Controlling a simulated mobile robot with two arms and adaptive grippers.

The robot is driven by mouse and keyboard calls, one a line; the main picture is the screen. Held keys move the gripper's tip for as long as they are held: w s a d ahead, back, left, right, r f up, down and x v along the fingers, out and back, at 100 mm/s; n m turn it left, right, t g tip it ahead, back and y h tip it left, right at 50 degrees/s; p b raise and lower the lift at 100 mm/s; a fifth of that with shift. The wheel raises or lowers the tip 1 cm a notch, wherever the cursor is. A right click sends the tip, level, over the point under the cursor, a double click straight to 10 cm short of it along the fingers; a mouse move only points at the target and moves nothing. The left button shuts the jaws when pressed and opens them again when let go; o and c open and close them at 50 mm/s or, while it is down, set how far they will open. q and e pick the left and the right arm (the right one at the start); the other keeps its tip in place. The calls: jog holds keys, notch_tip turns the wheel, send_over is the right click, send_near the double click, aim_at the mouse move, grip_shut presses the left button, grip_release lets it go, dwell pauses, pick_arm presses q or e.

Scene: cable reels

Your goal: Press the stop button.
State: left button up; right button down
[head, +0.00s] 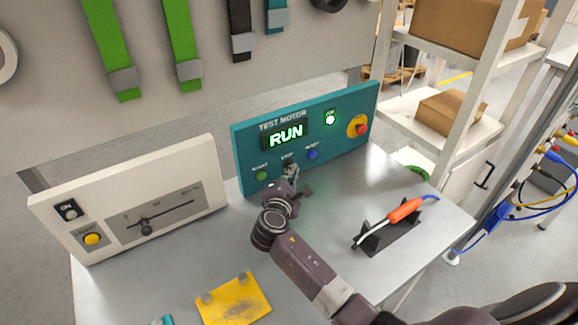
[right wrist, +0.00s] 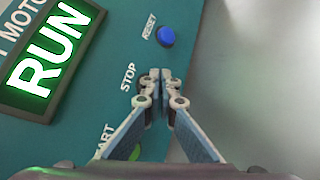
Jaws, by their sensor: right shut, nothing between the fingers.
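The teal test motor panel (head: 342,143) stands at the back of the bench, with its display (head: 286,136) reading RUN. My right gripper (head: 291,172) is shut and empty in front of the panel's lower middle. In the right wrist view its closed fingertips (right wrist: 154,76) are beside the STOP label (right wrist: 128,77) and cover the place of the stop button, so the button is hidden. I cannot tell whether the fingertips touch it. The blue reset button (right wrist: 166,36) and the partly hidden green start button (right wrist: 135,152) lie on either side. My left gripper is not in view.
A red knob on a yellow plate (head: 360,127) and a lit green lamp (head: 330,119) are on the panel's right. A cream panel (head: 180,168) stands left. An orange-handled tool (head: 404,210) rests in a black holder on the right. A yellow plate (head: 236,300) lies in front.

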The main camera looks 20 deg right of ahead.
jog(key=shift+w, duration=0.3)
jog(key=shift+s, duration=0.15)
dwell(0.5)
jog(key=shift+s+p, duration=0.45)
jog(key=shift+s, duration=0.25)
jog(key=shift+s+d+p, duration=0.15)
jog(key=shift+s+p, duration=0.25)
jog(key=shift+s, duration=0.05)
jog(key=s, duration=0.1)
jog(key=s+p, duration=0.1)
jog(key=shift+s+d+r, duration=0.1)
jog(key=shift+s+d, duration=0.1)
jog(key=shift+s, duration=0.15)
jog(key=shift+s+d+p, duration=0.1)
jog(key=shift+s+p, duration=0.3)
jog(key=shift+s, duration=0.3)
